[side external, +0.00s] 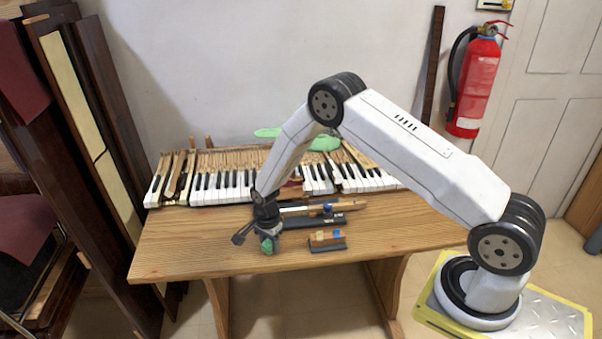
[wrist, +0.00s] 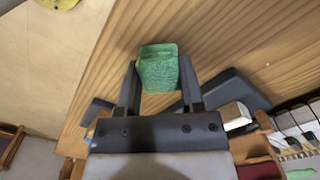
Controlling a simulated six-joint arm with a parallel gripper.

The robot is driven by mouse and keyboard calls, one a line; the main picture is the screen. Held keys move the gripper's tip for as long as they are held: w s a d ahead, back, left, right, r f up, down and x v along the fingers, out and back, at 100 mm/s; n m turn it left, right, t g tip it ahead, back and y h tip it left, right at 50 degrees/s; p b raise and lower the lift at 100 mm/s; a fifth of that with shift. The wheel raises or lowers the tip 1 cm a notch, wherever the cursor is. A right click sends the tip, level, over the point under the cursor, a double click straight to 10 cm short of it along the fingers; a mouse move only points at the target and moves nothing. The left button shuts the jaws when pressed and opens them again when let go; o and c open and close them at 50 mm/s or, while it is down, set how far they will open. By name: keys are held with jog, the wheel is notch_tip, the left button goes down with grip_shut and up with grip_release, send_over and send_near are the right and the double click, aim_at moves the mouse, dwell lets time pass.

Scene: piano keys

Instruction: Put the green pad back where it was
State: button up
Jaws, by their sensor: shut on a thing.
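The green pad (side external: 267,246) is a small block held between the fingers of my gripper (side external: 266,240), over the front part of the wooden table. In the wrist view the green pad (wrist: 158,70) sits between both fingertips of my gripper (wrist: 158,82), with wood grain behind it. I cannot tell how far it is above the table. A small dark rack (side external: 328,245) with an orange and a blue pad stands right of my gripper. A longer dark stand (side external: 300,222) behind it bears a wooden key (side external: 347,206) and a blue pad (side external: 327,208).
The piano keyboard (side external: 225,185) lies along the back of the wooden table (side external: 190,245). Green shapes (side external: 268,132) lie behind the keys. The table's left front is clear. A fire extinguisher (side external: 475,85) hangs on the wall at the right.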

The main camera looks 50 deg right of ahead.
aim_at(270, 242)
jog(key=shift+f, duration=0.1)
jog(key=o, duration=1.1)
notch_tip(270, 242, up, 12)
jog(key=shift+r, duration=0.1)
dwell(0.4)
dwell(0.5)
